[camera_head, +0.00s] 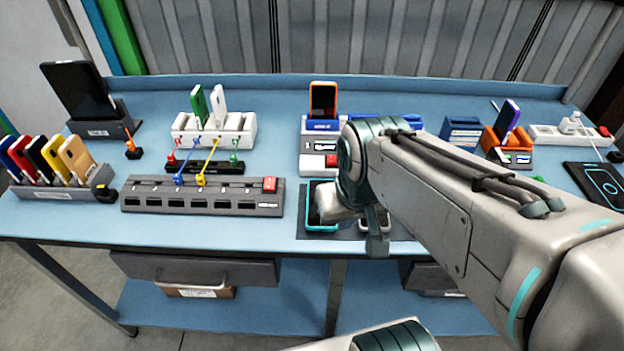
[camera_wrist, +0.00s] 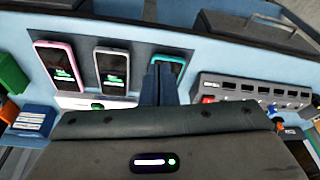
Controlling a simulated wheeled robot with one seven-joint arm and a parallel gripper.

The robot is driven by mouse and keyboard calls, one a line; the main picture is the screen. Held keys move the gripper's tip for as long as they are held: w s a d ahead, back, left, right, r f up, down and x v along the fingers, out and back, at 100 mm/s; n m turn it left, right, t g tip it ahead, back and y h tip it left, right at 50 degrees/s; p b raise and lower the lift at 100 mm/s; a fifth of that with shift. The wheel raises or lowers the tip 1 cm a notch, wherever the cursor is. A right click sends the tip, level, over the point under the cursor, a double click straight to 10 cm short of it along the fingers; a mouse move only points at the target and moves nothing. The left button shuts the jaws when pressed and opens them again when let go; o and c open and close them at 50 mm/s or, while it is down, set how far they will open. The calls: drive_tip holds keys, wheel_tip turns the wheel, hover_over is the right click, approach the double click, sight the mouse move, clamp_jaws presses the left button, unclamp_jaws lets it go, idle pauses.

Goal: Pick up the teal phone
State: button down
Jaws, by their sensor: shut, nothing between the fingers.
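The teal phone (camera_head: 311,204) lies on a dark mat near the front edge of the table, partly hidden by my arm in the head view. In the wrist view the teal phone (camera_wrist: 178,68) shows its teal rim just behind my fingers, which cover part of it. My gripper (camera_wrist: 161,68) is shut with nothing between its fingers, and its tips appear over the left part of the teal phone. I cannot tell whether they touch it. In the head view the fingers are hidden behind my arm.
A white phone (camera_wrist: 111,72) and a pink phone (camera_wrist: 60,65) lie beside the teal one. A grey slotted strip (camera_head: 200,198) with a red block stands to its left. A white stand with an orange phone (camera_head: 323,98) is behind. Blue table shows at the front left.

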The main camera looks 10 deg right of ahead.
drive_tip(key=c, duration=1.7)
unclamp_jaws()
drive_tip(key=o, duration=0.5)
drive_tip(key=shift+w+r, duration=0.1)
drive_tip(key=shift+w, duration=0.25)
drive_tip(key=o, duration=1)
drive_tip(key=w, duration=0.1)
drive_tip(key=w+b, duration=0.1)
drive_tip(key=w, duration=0.1)
drive_tip(key=shift+w+d+r+m+g, duration=0.15)
drive_tip(key=shift+r+m+g, duration=0.25)
drive_tip(key=w+m+g+b, duration=0.2)
drive_tip(key=w+b, duration=0.1)
drive_tip(key=w, duration=0.9)
drive_tip(key=f, duration=0.8)
drive_tip(key=shift+d, duration=0.25)
drive_tip(key=shift+a+f, duration=0.15)
drive_tip(key=shift+f, duration=1.15)
drive_tip(key=shift+a+f, duration=0.1)
drive_tip(key=shift+f, duration=1.15)
